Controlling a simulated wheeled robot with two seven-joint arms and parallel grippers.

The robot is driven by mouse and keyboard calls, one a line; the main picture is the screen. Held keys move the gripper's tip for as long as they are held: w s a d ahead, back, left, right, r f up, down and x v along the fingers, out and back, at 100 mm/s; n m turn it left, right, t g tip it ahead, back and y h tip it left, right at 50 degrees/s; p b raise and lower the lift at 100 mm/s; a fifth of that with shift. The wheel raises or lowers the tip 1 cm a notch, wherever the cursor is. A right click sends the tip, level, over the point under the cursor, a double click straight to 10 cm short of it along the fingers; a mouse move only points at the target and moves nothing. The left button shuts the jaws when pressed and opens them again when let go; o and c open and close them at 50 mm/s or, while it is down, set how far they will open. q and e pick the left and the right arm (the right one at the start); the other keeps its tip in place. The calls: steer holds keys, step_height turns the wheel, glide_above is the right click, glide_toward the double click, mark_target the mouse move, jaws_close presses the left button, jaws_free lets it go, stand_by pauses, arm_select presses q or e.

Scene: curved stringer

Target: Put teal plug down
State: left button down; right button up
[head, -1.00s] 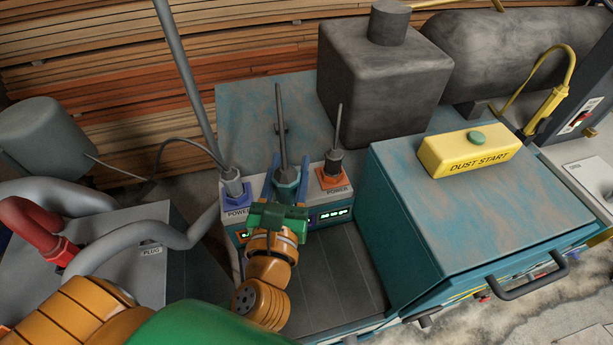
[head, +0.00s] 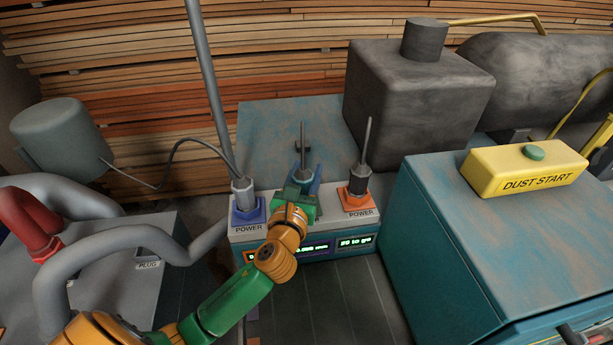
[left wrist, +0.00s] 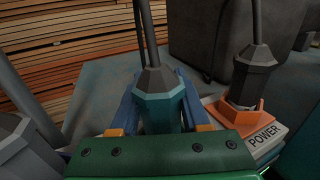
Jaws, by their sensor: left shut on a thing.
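My left gripper (head: 302,186) is shut on the teal plug (left wrist: 162,104), between the blue and orange sockets of the panel box. In the left wrist view the teal plug stands upright between the two blue fingers, with a grey top and cable rising from it. In the head view the gripper mostly hides the plug, and its grey cable (head: 303,142) shows above. I cannot tell whether the plug's lower end touches the box. My right gripper is not in view.
A dark plug (head: 360,178) stands in an orange POWER socket on the right, and a grey plug (head: 243,194) in a blue POWER socket on the left. A grey box with a PLUG label (head: 148,266) is at left. A yellow DUST START box (head: 525,170) is at right.

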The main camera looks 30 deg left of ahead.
arm_select(q)
steer(key=c, duration=0.8)
jaws_free()
steer(key=shift+f, duration=0.15)
steer(key=shift+c, duration=0.2)
steer(key=o, duration=0.5)
steer(key=shift+c, duration=0.2)
steer(key=shift+r, duration=0.2)
steer(key=b+v, duration=0.1)
steer(key=v, duration=1.1)
steer(key=shift+b, duration=0.35)
steer(key=shift+s, duration=0.1)
steer(key=shift+d+f, duration=0.1)
